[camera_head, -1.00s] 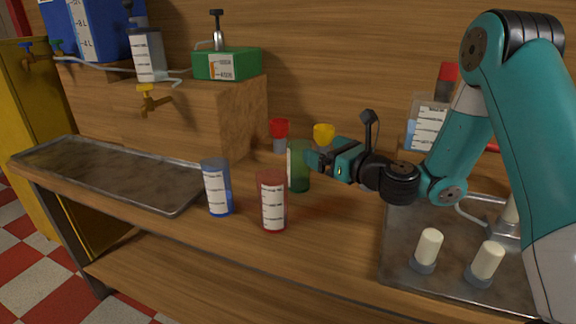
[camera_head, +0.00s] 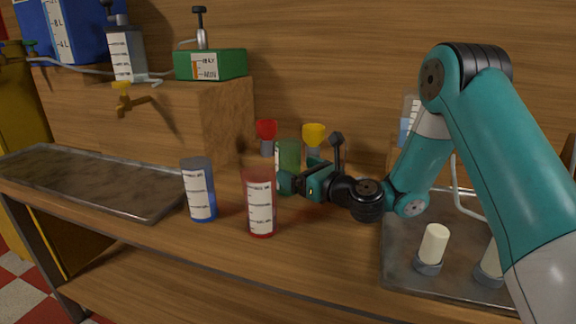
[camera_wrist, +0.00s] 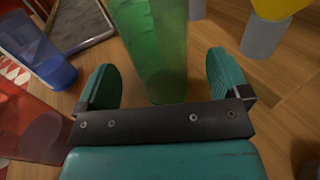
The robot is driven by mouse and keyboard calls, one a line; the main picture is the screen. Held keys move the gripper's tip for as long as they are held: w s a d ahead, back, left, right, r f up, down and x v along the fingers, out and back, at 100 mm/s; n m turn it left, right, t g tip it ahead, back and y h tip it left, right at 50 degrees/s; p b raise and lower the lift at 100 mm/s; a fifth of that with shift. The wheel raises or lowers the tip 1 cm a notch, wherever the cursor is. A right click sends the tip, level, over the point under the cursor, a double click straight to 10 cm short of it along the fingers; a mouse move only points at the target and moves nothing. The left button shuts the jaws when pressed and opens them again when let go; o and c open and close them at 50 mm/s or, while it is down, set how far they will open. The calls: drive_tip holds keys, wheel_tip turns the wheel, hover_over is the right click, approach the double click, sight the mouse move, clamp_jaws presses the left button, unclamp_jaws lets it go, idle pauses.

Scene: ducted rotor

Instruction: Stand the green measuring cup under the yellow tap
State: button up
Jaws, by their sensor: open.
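The green measuring cup (camera_head: 287,158) stands upright on the wooden bench, behind the red cup. In the wrist view the green cup (camera_wrist: 156,45) rises between and just ahead of the two teal fingers of my gripper (camera_wrist: 166,84). My gripper is open, with a gap visible on both sides of the cup. In the head view my gripper (camera_head: 296,184) is low at the cup's right front side and partly covers its lower part. The yellow tap (camera_head: 124,100) sticks out of the wooden block at the left, above the metal tray (camera_head: 85,178).
A red cup (camera_head: 260,203) and a blue cup (camera_head: 199,190) stand between the green cup and the tray. Red (camera_head: 266,133) and yellow (camera_head: 313,135) funnel-topped items stand behind. A right-hand metal tray (camera_head: 400,270) holds white-topped pegs. The left tray looks empty.

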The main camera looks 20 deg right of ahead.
sight(288, 165)
drive_tip(key=p+x, duration=0.1)
drive_tip(key=x, duration=0.3)
drive_tip(key=shift+a, duration=0.1)
drive_tip(key=c, duration=1.1)
drive_tip(key=shift+r, duration=0.15)
